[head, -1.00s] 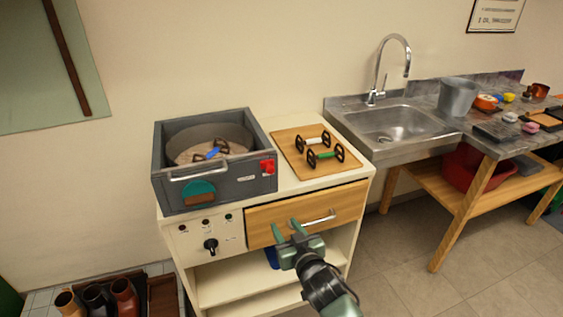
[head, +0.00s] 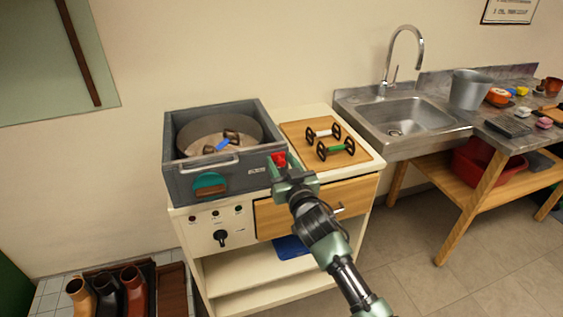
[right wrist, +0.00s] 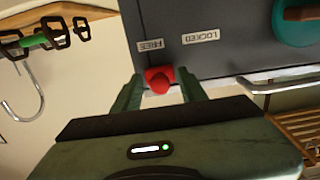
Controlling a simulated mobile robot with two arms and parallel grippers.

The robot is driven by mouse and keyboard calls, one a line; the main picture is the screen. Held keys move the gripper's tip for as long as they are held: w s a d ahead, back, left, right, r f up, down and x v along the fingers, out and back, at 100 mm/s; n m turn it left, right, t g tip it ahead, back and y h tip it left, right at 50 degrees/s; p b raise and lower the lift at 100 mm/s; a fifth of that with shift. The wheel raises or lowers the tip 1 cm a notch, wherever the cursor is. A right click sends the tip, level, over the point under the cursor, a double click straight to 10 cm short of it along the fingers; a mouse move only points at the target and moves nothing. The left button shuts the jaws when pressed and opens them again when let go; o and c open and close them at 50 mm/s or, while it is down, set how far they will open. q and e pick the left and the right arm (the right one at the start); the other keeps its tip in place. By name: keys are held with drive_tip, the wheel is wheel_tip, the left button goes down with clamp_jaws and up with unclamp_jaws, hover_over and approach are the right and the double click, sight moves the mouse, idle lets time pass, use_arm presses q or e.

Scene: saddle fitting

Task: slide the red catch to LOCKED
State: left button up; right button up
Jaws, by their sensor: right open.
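The red catch (head: 280,159) sits on the front right corner of the grey box (head: 181,180). In the right wrist view the catch (right wrist: 159,79) is beside the FREE label (right wrist: 150,45); the LOCKED label (right wrist: 201,37) is further along the same face. My right gripper (head: 287,172) is open right in front of the catch. In the right wrist view its two fingers (right wrist: 161,90) stand on either side of the catch, with gaps between. The gripper hides part of the catch in the head view. My left gripper is not in view.
The box holds a round pan with a blue-handled piece (head: 223,145). A wooden board (head: 366,157) with a white-handled and a green-handled piece lies to the right. Below is a drawer (head: 285,216) with a metal handle. A sink (head: 412,117) stands further right.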

clamp_jaws()
drive_tip(key=shift+f, duration=0.1)
idle(1.4)
